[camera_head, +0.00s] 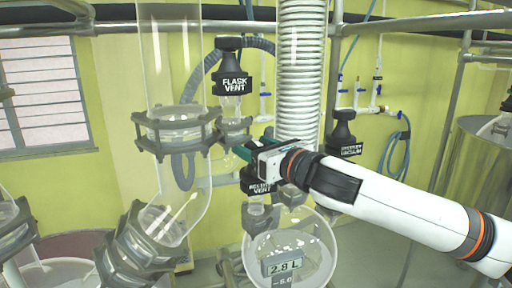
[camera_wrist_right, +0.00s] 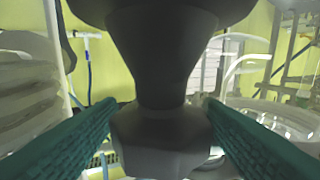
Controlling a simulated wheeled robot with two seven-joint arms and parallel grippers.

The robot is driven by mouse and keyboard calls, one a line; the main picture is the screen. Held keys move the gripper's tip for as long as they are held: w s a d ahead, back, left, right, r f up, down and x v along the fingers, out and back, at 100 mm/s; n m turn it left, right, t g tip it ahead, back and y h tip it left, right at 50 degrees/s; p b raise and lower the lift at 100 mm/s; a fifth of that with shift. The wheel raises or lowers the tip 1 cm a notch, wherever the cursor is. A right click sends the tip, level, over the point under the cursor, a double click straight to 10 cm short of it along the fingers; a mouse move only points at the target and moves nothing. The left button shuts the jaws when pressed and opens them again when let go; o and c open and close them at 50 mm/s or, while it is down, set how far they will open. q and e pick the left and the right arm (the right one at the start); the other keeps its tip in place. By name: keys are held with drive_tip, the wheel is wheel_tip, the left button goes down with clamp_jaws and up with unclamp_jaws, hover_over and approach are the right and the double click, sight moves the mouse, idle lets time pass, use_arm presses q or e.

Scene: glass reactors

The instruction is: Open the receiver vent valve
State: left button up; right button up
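The receiver vent valve (camera_head: 257,186) is a black knob with a white label, partly covered by my right gripper, above the round glass receiver (camera_head: 290,240). My right gripper (camera_head: 248,150) has teal fingers and is at the top of this valve in the head view. In the right wrist view a dark valve body (camera_wrist_right: 163,75) with a narrow neck and wider lower part fills the middle. The spread fingers of my right gripper (camera_wrist_right: 160,108) lie on either side of it; I cannot tell whether they touch it. My left gripper is not in view.
The black flask vent valve (camera_head: 232,82) stands above and left of my gripper. A glass column (camera_head: 172,60) with a metal clamp is to the left, a white ribbed hose (camera_head: 301,70) behind. Another black labelled valve (camera_head: 344,135) is to the right, behind my arm.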

drive_tip(key=shift+s+a+f+m+t+h+b, duration=0.1)
drive_tip(key=shift+f+m+t+h+b, duration=0.15)
drive_tip(key=shift+b, duration=0.25)
drive_tip(key=m+t+h+b, duration=0.1)
drive_tip(key=m+h, duration=0.1)
drive_tip(key=shift+r+t+h, duration=0.15)
drive_tip(key=shift+t+h, duration=0.1)
drive_tip(key=shift+h, duration=0.1)
drive_tip(key=m+t+h, duration=0.1)
drive_tip(key=m+h, duration=0.1)
drive_tip(key=h, duration=0.2)
drive_tip(key=shift+a+r+m, duration=0.1)
drive_tip(key=shift+m, duration=0.25)
drive_tip(key=m+h, duration=0.3)
drive_tip(key=h, duration=0.2)
drive_tip(key=shift+t, duration=0.4)
